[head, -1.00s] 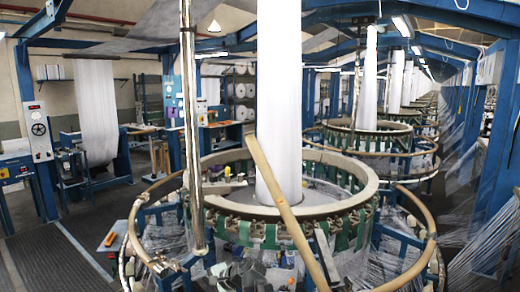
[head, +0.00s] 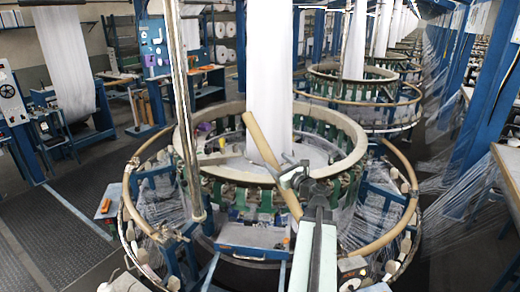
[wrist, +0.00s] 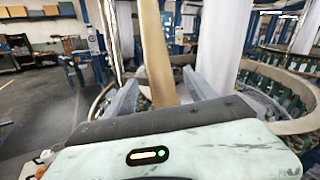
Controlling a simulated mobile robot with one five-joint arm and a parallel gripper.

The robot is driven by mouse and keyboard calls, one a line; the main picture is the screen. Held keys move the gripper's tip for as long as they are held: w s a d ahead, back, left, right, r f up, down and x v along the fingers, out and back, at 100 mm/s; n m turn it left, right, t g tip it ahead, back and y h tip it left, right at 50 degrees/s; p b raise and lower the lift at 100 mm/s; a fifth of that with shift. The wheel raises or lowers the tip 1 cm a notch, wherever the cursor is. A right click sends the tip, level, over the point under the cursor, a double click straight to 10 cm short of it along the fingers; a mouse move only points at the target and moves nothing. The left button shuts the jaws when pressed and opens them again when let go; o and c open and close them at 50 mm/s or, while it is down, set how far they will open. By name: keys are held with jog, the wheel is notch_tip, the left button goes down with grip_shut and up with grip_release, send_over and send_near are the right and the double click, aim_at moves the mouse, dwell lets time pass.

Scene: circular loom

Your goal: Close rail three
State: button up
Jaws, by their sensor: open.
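A tan rail (head: 262,141) stands raised and tilted at the front of the circular loom (head: 345,160); its lower end is hidden behind my arm. I see no number on it, so I cannot tell for certain that it is rail three. My gripper (head: 293,176) is in front of the rail's middle, fingers apart. In the wrist view the rail (wrist: 155,50) rises between the two open fingers of my gripper (wrist: 160,96). I cannot tell whether either finger touches it.
Curved tan rails lie along the loom's outer ring at right (head: 403,165) and left (head: 128,185). A metal post (head: 183,110) stands left of the raised rail. A white fabric column (head: 270,60) rises behind it. Open floor (head: 50,240) lies at left; a table (head: 508,165) is at right.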

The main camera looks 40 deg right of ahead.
aim_at(267, 154)
jog(key=x, duration=0.8)
jog(key=shift+w, duration=0.1)
jog(key=shift+c, duration=0.4)
grip_shut()
